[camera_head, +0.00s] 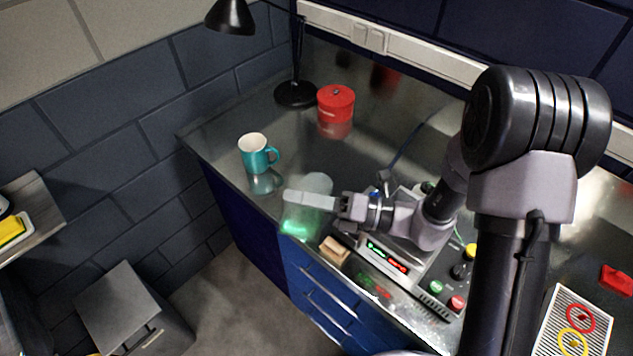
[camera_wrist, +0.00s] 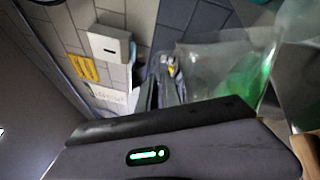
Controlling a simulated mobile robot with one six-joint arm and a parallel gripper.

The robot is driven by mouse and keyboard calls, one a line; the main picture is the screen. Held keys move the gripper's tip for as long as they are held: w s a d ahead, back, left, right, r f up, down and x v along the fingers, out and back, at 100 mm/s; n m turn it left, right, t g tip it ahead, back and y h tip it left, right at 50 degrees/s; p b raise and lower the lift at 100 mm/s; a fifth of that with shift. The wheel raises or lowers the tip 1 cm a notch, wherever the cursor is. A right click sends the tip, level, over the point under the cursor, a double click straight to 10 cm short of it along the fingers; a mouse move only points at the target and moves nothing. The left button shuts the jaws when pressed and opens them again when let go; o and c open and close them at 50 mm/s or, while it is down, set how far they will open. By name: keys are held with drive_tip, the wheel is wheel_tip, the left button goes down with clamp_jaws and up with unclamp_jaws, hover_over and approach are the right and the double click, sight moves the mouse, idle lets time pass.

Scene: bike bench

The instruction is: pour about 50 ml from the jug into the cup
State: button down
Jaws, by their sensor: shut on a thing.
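The clear jug (camera_head: 318,183) with green liquid low in it is near the front edge of the metal bench. My gripper (camera_head: 312,201) is shut on the jug and covers part of it. In the wrist view the jug (camera_wrist: 222,62) is see-through, with green liquid on its right side. I cannot tell whether its base touches the bench. The teal cup (camera_head: 257,158) with a white inside stands upright on the bench, behind and left of the jug and apart from it. Its handle points right.
A red tin (camera_head: 336,105) and a black lamp (camera_head: 295,94) stand behind the cup. A wooden block (camera_head: 334,251) lies at the front edge, and a control box (camera_head: 388,258) with lit displays is right of it. Bare bench lies between jug and cup.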

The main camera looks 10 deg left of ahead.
sight(307, 181)
drive_tip(key=shift+w+r+m+p, duration=0.9)
drive_tip(key=shift+w+p, duration=0.1)
drive_tip(key=shift+p, duration=0.25)
drive_tip(key=shift+w+r+m+p, duration=0.1)
drive_tip(key=shift+w+m+p, duration=0.2)
drive_tip(key=shift+w+p, duration=0.15)
drive_tip(key=shift+w+r+m+p, duration=0.25)
drive_tip(key=shift+w+m+p, duration=0.15)
drive_tip(key=shift+w+p, duration=0.5)
idle(0.9)
